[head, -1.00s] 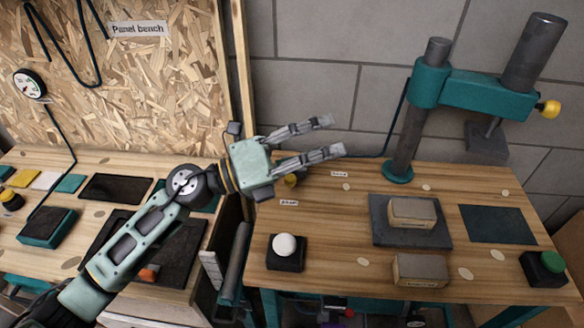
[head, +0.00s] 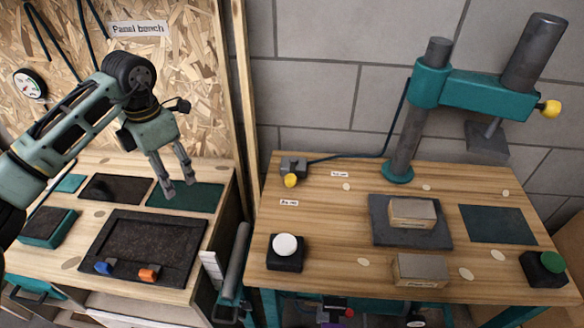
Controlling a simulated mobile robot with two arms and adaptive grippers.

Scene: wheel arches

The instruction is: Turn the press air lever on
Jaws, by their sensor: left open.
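The press air lever (head: 291,181) has a yellow knob and sits on a small grey valve block at the back left of the press bench. Its knob points toward the front of the bench. One small label lies in front of it and another to its right; their print is too small to read surely. The press (head: 440,88) is teal and grey and is joined to the valve by a dark hose. My left gripper (head: 179,193) is open and empty, fingers down, over the panel bench, to the left of the lever and apart from it.
The panel bench has a dark tray (head: 141,247) with blue and orange clips. A gap separates the benches.

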